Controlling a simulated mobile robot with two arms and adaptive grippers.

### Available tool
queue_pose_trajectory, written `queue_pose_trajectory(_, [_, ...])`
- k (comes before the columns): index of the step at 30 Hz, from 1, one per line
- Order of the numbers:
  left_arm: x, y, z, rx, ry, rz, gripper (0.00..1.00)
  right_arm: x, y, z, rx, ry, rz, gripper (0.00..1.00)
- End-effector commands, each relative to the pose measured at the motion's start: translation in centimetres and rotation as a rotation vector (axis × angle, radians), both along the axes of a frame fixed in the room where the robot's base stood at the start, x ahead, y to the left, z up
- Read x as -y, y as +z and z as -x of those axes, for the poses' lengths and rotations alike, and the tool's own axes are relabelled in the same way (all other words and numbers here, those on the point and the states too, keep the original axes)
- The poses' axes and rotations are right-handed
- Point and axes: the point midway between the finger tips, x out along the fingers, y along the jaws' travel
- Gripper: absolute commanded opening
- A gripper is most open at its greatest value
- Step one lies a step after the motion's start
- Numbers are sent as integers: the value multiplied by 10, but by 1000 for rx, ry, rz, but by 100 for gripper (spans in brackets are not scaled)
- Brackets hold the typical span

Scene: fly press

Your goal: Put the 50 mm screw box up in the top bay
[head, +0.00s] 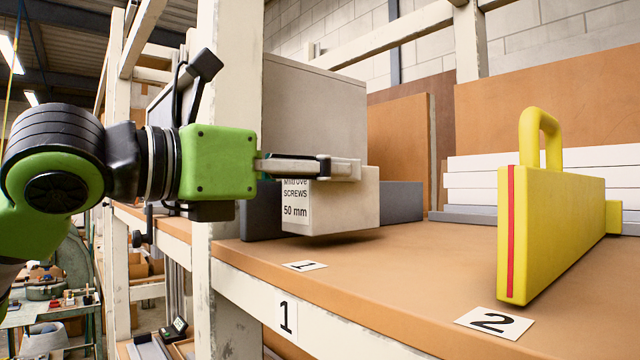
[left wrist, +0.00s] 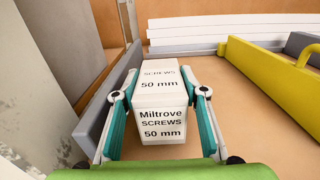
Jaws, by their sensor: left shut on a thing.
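The white screw box (head: 345,207) carries a label reading SCREWS 50 mm. It also shows in the left wrist view (left wrist: 163,128), where its label reads Miltrove SCREWS 50 mm. My left gripper (head: 335,169) is shut on the box, with one finger on each side in the left wrist view (left wrist: 160,100). In the head view the box is over the brown shelf (head: 440,300), behind card 1, with a shadow under it. It looks slightly clear of the surface. My right gripper is not in view.
A large grey box (head: 315,110) stands behind the screw box, with a low dark grey block (head: 402,201) beside it. A yellow handled object (head: 555,230) stands right, behind card 2 (head: 494,322). A white upright (head: 217,250) is close to my left arm. Shelf between is bare.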

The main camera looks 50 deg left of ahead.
Motion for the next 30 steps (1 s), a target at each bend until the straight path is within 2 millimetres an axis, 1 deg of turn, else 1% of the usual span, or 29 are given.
queue_pose_trajectory(4, [0, -11, 1, 6, -1, 0, 6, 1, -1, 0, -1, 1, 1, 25])
queue_pose_trajectory(12, [-1, -13, 1, 4, 2, 0, 6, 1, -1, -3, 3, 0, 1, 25])
queue_pose_trajectory(16, [-1, -17, 1, 4, 2, 0, 6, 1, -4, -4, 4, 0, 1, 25])
queue_pose_trajectory(17, [-1, -18, 0, 0, 2, 0, 42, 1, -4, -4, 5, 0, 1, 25])
queue_pose_trajectory(18, [-1, -17, 0, -1, 2, 0, 53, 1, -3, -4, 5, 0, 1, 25])
queue_pose_trajectory(19, [-1, -17, 0, -1, 2, 0, 57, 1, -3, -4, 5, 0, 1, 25])
queue_pose_trajectory(30, [-1, -15, 0, -1, 2, 0, 57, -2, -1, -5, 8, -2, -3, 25])
